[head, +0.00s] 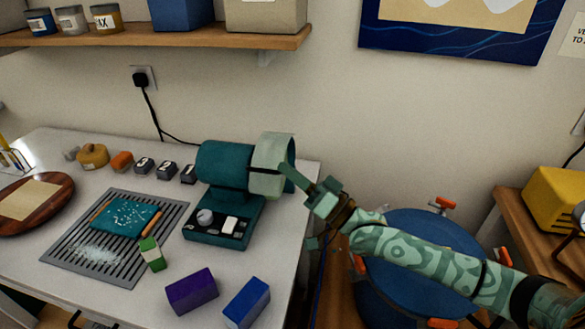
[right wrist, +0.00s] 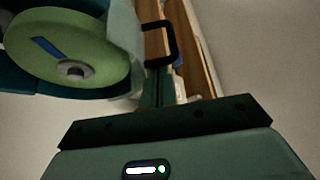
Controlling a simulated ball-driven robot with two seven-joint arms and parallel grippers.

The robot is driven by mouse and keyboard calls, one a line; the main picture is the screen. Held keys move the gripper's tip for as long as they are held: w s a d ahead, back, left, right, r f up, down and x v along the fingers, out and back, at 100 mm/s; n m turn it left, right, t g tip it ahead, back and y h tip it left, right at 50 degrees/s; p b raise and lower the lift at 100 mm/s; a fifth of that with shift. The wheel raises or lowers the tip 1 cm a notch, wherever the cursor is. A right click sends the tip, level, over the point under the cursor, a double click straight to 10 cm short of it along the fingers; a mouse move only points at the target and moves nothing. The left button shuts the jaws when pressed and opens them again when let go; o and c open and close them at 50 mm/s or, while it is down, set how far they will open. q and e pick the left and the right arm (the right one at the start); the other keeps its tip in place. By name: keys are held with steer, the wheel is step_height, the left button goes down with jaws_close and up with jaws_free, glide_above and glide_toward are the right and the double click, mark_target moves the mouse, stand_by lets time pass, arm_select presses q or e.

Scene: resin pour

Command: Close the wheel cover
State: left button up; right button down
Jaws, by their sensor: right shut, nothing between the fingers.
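The teal bench machine (head: 222,165) stands at the right end of the white table, its drum facing right. A pale green cover (head: 268,165) wraps the drum's right end. My right gripper (head: 290,174) is shut and empty, with its fingertips at the cover's right edge; I cannot tell whether they touch it. In the right wrist view, a round green wheel face (right wrist: 60,50) with a dark blue bar and a grey hub shows at upper left, beside the pale cover (right wrist: 122,50). How far the cover is open is unclear. My left gripper is not in view.
A slotted grey tray (head: 60,245) holds a teal block. A purple box (head: 191,291) and a blue box (head: 246,303) lie at the table's front. A blue drum (head: 425,230) with orange clamps stands below my right arm. A shelf (head: 150,38) hangs above.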

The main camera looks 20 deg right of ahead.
steer(key=shift+s+a+f+n+y+b, duration=0.15)
steer(key=shift+f+n+y, duration=0.15)
steer(key=shift+n, duration=0.2)
steer(key=shift+s+a+f+n+y+b, duration=0.15)
steer(key=shift+f+n+y, duration=0.15)
steer(key=shift+n, duration=0.2)
steer(key=shift+s+a+f, duration=0.15)
steer(key=shift+s+f, duration=0.1)
steer(key=shift+f, duration=0.2)
